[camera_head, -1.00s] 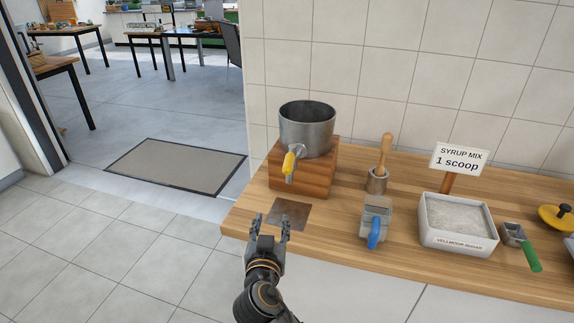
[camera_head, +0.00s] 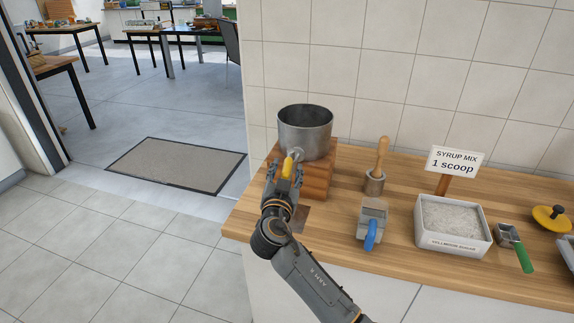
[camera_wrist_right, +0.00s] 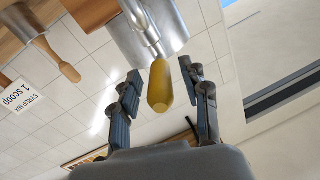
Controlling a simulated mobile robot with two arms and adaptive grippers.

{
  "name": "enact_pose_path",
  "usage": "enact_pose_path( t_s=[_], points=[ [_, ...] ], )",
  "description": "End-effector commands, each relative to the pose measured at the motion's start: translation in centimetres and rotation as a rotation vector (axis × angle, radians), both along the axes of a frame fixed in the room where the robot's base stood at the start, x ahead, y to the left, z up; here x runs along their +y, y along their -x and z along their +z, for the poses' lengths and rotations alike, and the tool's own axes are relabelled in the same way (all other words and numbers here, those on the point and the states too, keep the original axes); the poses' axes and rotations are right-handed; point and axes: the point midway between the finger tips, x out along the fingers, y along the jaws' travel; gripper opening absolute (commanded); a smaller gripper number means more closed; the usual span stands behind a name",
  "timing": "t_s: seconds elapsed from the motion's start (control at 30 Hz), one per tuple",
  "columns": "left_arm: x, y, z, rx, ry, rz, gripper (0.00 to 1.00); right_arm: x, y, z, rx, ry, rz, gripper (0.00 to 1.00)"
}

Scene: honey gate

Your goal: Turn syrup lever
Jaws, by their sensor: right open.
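The syrup lever (camera_head: 288,166) has a yellow handle and sticks out from the front of a grey metal pot (camera_head: 305,132). The pot sits on a wooden block (camera_head: 318,178). My right gripper (camera_head: 285,172) is open right at the lever. In the right wrist view the yellow handle (camera_wrist_right: 160,86) lies between the two open fingers of the gripper (camera_wrist_right: 160,90), with gaps on both sides. The fingers partly hide the lever's lower end in the head view. My left gripper is not in view.
A dark square plate (camera_head: 301,218) lies in front of the block, partly behind my arm.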

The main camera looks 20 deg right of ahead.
Motion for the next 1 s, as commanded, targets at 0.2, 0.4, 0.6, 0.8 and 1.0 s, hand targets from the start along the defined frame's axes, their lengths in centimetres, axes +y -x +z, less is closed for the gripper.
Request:
enact_pose_path(
  t_s=[0.2, 0.4, 0.6, 0.8, 1.0],
  points=[
    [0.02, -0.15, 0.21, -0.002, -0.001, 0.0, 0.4, -0.4, -0.83, -0.02, 0.001, 0.0, 0.001, 0.46],
    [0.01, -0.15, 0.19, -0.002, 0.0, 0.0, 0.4, -0.38, -0.82, -0.05, 0.001, 0.0, 0.0, 0.46],
    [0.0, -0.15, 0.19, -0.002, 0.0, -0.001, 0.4, -0.37, -0.8, -0.05, 0.001, 0.0, 0.0, 0.05],
    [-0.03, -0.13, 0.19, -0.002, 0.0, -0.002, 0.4, -0.37, -0.79, -0.06, 0.001, 0.0, 0.0, 0.0],
    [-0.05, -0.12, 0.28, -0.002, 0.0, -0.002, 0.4, -0.76, -0.64, -0.06, 0.001, -0.001, 0.008, 0.0]
  ],
)
